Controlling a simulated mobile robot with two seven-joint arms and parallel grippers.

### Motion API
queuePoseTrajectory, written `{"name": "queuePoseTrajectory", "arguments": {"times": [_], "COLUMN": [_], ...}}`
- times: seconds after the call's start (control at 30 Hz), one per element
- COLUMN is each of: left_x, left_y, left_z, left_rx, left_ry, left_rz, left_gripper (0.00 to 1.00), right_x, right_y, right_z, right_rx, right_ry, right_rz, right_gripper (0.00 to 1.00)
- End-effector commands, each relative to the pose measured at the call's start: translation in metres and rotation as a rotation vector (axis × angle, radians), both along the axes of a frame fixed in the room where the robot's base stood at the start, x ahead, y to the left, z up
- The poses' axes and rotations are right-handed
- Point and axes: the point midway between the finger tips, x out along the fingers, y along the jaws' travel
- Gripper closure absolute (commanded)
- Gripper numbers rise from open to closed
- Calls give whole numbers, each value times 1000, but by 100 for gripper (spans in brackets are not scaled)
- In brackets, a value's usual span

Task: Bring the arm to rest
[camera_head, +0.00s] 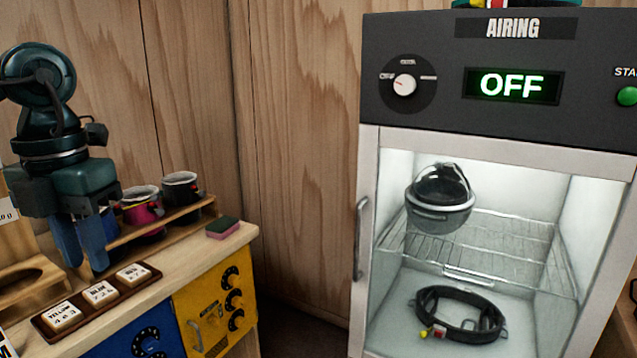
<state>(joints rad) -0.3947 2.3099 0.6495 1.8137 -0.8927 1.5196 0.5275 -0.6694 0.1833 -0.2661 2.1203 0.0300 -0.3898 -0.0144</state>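My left gripper (84,262) hangs fingers-down at the left, above the wooden counter and in front of a low wooden rack (175,216). Its two blue fingers stand side by side, and nothing shows held between them. The angle does not show clearly whether they are apart. My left arm (50,110) rises above it to the left edge. My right gripper is not in view.
The airing cabinet (366,250) stands at the right, its display reading OFF. Inside are a clear-domed item (440,212) and a black strap ring (425,308). The counter holds a sponge (223,227), a label tray (152,273) and cups (181,188).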

Motion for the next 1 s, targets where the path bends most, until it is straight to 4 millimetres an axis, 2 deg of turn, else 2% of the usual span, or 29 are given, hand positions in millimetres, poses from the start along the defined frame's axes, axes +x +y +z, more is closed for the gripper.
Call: {"name": "queuePoseTrajectory", "arguments": {"times": [0.03, 0.27, 0.47, 0.6, 0.77, 0.9, 1.0], "left_x": [1, 6, 13, 19, 19, 9, -6], "left_y": [6, 11, 15, 20, 28, 28, 18], "left_z": [-13, -54, -98, -135, -185, -239, -282], "left_rx": [-90, -449, -855, -1159, -1430, -1585, -1641], "left_ry": [7, -15, -69, -130, -192, -214, -199], "left_rz": [27, 135, 340, 584, 934, 1296, 1579], "left_gripper": [75, 75, 75, 75, 75, 75, 75], "right_x": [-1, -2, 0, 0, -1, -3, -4], "right_y": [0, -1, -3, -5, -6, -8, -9], "right_z": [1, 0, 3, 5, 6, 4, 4], "right_rx": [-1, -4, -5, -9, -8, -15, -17], "right_ry": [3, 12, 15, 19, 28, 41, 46], "right_rz": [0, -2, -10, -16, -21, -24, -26], "right_gripper": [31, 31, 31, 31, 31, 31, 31]}}
